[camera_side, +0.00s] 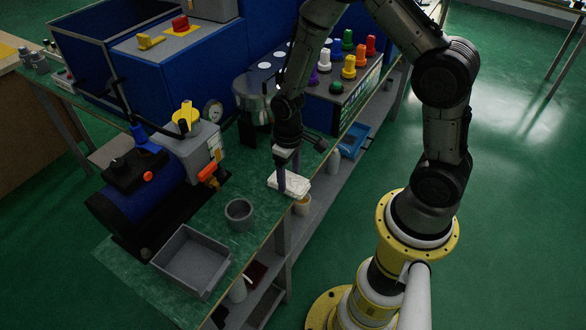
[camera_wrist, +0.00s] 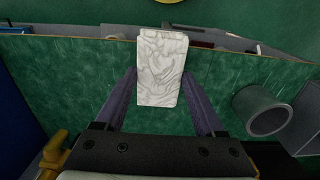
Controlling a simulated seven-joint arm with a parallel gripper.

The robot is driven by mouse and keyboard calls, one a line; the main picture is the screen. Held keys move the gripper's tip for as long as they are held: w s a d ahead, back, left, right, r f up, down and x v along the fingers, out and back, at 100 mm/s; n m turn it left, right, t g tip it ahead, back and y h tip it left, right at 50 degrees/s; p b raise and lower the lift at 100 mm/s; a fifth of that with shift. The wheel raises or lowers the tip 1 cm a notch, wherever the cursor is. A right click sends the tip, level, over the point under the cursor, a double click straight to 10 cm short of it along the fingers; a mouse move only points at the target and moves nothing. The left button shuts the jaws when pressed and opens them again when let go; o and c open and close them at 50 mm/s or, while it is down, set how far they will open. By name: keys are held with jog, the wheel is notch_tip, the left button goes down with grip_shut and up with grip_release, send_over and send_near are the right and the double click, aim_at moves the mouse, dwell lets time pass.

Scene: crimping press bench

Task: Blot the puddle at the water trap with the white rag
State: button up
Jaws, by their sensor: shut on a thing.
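The white rag (camera_side: 292,184) is a folded, pale, rectangular cloth near the front edge of the green bench top (camera_side: 262,203). My gripper (camera_side: 287,172) points down at it, with its purple fingers on either side. In the wrist view, the rag (camera_wrist: 162,68) sits between the two fingertips of my gripper (camera_wrist: 160,78), which is shut on it. I cannot tell whether the rag touches the bench or is just above it. I cannot make out a puddle in either view, and I cannot tell which part is the water trap.
A blue compressor (camera_side: 150,185) with a yellow knob (camera_side: 186,115) stands left. A grey cup (camera_side: 239,213) and an empty grey tray (camera_side: 192,262) sit nearer the front; the cup also shows in the wrist view (camera_wrist: 262,110). A rack of coloured caps (camera_side: 345,85) stands behind.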

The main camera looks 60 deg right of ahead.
jog(key=d, duration=0.4)
jog(key=shift+d, duration=0.35)
jog(key=shift+a, duration=2.35)
jog(key=shift+a+r, duration=0.1)
jog(key=shift+r, duration=0.1)
notch_tip(320, 180, up, 8)
jog(key=shift+f, duration=0.15)
